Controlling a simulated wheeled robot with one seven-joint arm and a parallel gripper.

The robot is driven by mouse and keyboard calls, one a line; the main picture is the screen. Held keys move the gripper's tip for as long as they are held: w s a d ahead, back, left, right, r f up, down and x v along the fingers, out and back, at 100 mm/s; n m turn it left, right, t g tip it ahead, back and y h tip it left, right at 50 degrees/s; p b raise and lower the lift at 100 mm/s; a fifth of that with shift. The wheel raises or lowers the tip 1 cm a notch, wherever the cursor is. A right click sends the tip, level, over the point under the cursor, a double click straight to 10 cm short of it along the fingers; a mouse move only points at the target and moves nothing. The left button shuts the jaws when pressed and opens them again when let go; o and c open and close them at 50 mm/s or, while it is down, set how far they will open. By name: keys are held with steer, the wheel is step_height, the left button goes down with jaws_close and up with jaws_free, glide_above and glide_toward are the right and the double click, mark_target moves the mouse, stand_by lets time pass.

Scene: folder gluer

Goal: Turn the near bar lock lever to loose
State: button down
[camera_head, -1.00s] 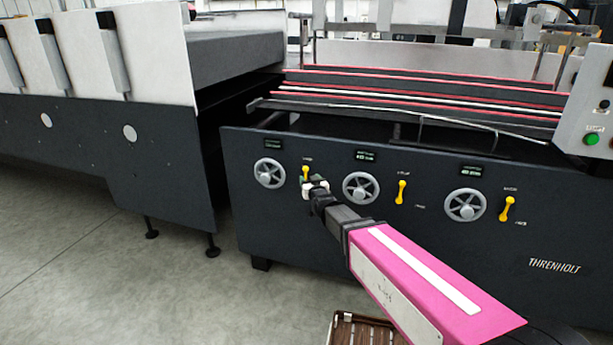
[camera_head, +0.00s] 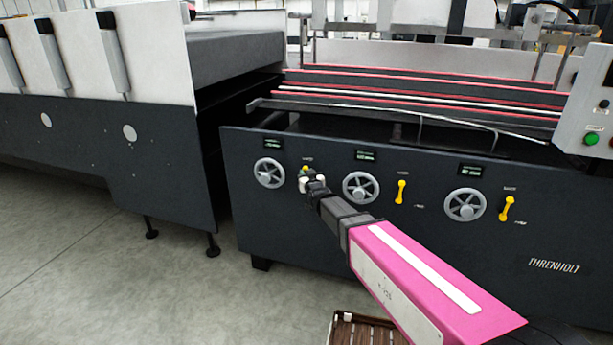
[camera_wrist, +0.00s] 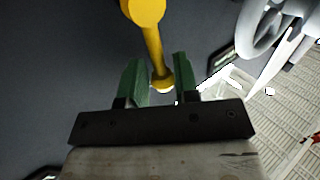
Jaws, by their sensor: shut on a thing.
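The leftmost yellow lever (camera_head: 304,169) sits on the dark machine panel, just right of the left handwheel. My gripper (camera_head: 309,175) is at this lever and hides most of it. In the wrist view the yellow lever (camera_wrist: 153,45) runs from a round yellow hub at the top down to a knobbed end. My gripper's green fingers (camera_wrist: 160,80) stand on either side of that end and are shut on it. The lever's small labels are too small to read.
Grey handwheels, left (camera_head: 269,173) and middle (camera_head: 360,188), flank the lever closely. Another yellow lever (camera_head: 401,192), a right handwheel (camera_head: 466,205) and a right yellow lever (camera_head: 507,209) lie further right. A brown crate (camera_head: 345,318) stands on the floor below my arm.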

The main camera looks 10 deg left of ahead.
steer(key=d+f+m+t+h, duration=0.2)
steer(key=f+m+t+h, duration=0.1)
steer(key=m, duration=0.9)
steer(key=d+f+m+t+h, duration=0.3)
steer(key=m+t+h, duration=0.3)
steer(key=m, duration=0.6)
steer(key=shift+s+f+m+h, duration=0.2)
steer(key=shift+f+m+h, duration=0.15)
steer(key=shift+h, duration=0.45)
steer(key=c, duration=0.8)
jaws_free()
steer(key=shift+c, duration=0.2)
steer(key=v, duration=1.1)
steer(key=shift+w+r, duration=0.1)
steer(key=shift+w, duration=0.05)
